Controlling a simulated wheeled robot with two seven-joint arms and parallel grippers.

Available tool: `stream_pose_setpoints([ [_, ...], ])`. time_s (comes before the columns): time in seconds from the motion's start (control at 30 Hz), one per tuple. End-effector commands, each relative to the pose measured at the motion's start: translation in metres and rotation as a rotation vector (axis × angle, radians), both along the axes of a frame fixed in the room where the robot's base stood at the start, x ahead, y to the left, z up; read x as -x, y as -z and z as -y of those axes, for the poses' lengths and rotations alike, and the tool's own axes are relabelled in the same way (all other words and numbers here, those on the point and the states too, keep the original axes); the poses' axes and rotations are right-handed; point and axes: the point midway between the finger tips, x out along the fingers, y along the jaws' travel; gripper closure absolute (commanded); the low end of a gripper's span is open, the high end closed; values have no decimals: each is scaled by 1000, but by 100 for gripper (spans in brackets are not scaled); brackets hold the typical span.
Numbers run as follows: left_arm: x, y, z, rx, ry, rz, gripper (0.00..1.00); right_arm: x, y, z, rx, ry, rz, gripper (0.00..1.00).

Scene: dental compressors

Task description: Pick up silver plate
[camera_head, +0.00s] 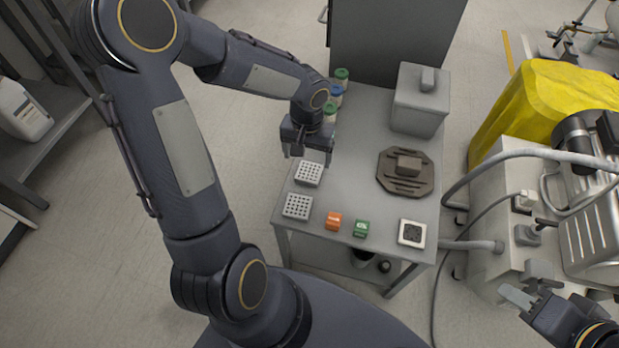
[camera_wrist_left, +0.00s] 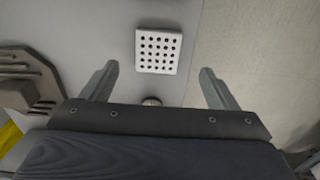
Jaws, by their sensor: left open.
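Two small silver-white plates with rows of dark holes lie flat on the left side of the grey table: a farther plate (camera_head: 308,173) and a nearer plate (camera_head: 297,206). My left gripper (camera_head: 307,155) is above the table's left edge, just beyond the farther plate. In the left wrist view, one perforated plate (camera_wrist_left: 158,51) lies ahead of the open, empty fingers (camera_wrist_left: 155,85), apart from them. I cannot tell for certain which of the two it is. My right gripper (camera_head: 522,298) is at the lower right, far from the plates; its jaw opening is unclear.
Compressor equipment (camera_head: 590,225) stands to the right.

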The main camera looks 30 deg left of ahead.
Motion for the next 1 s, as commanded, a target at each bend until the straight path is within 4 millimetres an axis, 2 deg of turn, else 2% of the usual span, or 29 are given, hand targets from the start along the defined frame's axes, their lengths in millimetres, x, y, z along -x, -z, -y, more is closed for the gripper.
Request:
stream_pose_setpoints([
  [0.03,1,8,0,1,0,-3,18,0,4,0,0,0,0,64],
  [0.17,0,18,1,2,-1,-3,18,0,10,0,0,0,0,64],
  [0.43,-3,58,3,2,-1,-5,18,0,32,0,0,0,0,64],
  [0.7,-3,60,3,1,0,-1,18,0,31,0,0,0,0,64],
  [1.0,-3,60,3,0,0,-1,56,0,31,0,0,0,0,64],
])
